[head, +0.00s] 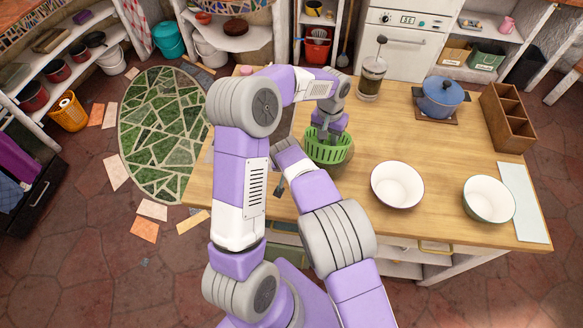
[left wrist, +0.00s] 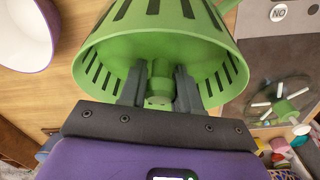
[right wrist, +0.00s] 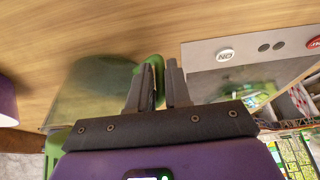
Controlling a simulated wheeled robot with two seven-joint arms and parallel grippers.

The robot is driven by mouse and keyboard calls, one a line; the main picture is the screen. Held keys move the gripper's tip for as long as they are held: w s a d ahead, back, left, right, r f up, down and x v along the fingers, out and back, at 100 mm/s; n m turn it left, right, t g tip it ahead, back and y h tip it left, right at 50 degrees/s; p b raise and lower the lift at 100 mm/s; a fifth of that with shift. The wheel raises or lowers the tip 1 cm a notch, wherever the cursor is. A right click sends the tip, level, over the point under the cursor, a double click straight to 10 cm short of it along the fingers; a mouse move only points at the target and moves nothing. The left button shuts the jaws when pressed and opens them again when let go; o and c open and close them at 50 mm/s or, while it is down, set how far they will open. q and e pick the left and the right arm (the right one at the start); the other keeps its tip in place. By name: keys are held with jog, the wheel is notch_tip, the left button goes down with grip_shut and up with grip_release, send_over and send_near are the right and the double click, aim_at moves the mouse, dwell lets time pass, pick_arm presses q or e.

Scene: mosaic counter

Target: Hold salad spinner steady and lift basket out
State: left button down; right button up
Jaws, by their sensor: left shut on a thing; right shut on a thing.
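The green slotted basket (head: 330,152) shows at the left part of the counter, below my left gripper (head: 328,132). In the left wrist view, the left gripper (left wrist: 158,88) is shut on the green post in the middle of the basket (left wrist: 110,52). In the right wrist view, my right gripper (right wrist: 160,85) is shut on a green part (right wrist: 150,62) beside the see-through spinner bowl (right wrist: 95,88). My arms hide most of the bowl in the head view. I cannot tell how far the basket is above the bowl.
On the wooden counter (head: 430,165) stand a white bowl (head: 398,185), a second white bowl (head: 489,199), a blue pot (head: 441,97), a French press (head: 373,75) and a wooden compartment box (head: 508,117). A grey panel with a NO button (right wrist: 225,55) lies near the right gripper.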

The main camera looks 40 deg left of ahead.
pick_arm(q)
jog(key=shift+r, duration=4)
pick_arm(e)
jog(key=o, duration=0.9)
jog(key=shift+c, duration=0.2)
jog(key=v, duration=1.2)
